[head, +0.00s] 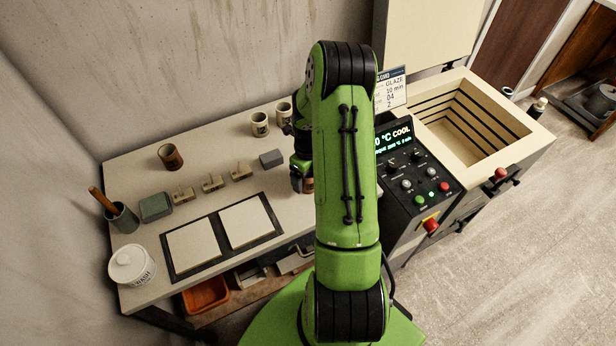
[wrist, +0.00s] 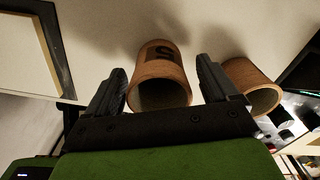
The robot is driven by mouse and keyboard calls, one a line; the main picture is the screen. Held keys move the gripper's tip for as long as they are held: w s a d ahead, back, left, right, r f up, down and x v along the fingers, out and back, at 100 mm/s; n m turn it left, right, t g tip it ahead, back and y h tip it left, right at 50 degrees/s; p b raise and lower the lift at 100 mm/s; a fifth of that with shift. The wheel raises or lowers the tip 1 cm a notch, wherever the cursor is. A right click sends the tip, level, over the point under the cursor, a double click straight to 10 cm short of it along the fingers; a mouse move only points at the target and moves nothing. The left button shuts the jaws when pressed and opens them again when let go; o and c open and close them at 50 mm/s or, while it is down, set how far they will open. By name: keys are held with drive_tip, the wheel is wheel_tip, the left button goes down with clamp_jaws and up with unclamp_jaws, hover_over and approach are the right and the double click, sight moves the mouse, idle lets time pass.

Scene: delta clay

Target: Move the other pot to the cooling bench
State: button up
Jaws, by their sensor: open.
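My gripper (wrist: 165,95) is open, with a finger on each side of a brown pot (wrist: 161,80) bearing a dark mark like an "S". Gaps show beside the pot, and I cannot tell whether either finger touches it. A second brown pot (wrist: 252,86) stands to the right, outside the fingers, in the wrist view. In the head view my arm hides most of the gripper and pots; a sliver of brown pot (head: 308,185) shows below the gripper. The pots stand on a pale bench (head: 135,292). No label tells me whether it is the cooling bench.
A black frame (head: 212,222) with two pale slabs lies on the bench. An open, empty kiln (head: 462,122) is at right.

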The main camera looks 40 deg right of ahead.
drive_tip(key=a+r+n+t+h+p, duration=0.1)
drive_tip(key=a+r+n, duration=0.3)
drive_tip(key=r, duration=0.6)
drive_tip(key=a+r+n, duration=0.3)
drive_tip(key=r+n, duration=0.2)
drive_tip(key=r, duration=0.5)
drive_tip(key=s+a+r+n+t, duration=0.1)
drive_tip(key=s+a+r+n, duration=0.2)
drive_tip(key=s+a+n, duration=0.2)
drive_tip(key=s+a+r+n+t, duration=0.2)
drive_tip(key=s+a+r+n, duration=0.2)
drive_tip(key=n, duration=0.8)
drive_tip(key=s+a+r+n+t+y, duration=0.1)
drive_tip(key=s+a+r+n, duration=0.3)
drive_tip(key=s+a+n, duration=0.2)
drive_tip(key=a+n, duration=0.1)
drive_tip(key=n, duration=0.1)
drive_tip(key=shift+s+n+t, duration=0.3)
drive_tip(key=shift+s+n, duration=0.05)
drive_tip(key=shift+n, duration=0.05)
drive_tip(key=shift+a, duration=0.1)
